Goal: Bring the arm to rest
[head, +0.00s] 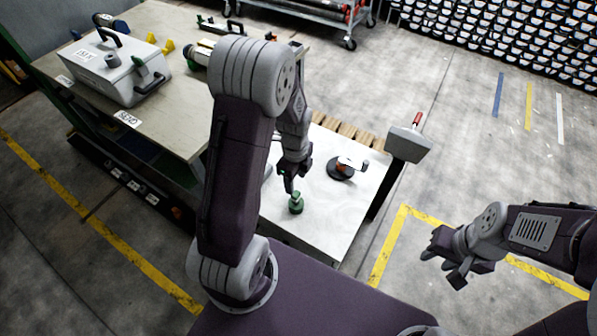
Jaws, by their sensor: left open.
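My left arm comes up from the lower left and bends down over the white-topped table (330,215). My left gripper (290,184) is open and points down just above a small green object (296,204) standing on that table. I cannot tell whether the fingers touch it. My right gripper (446,266) is at the right, over the floor and clear of the tables. Its two fingers look spread apart with nothing between them.
A dark round item with an orange part (342,170) stands on the white table. A grey panel with a red handle (410,143) is at its right corner. A workbench (165,125) at left carries a grey case (118,75). The floor at right is open.

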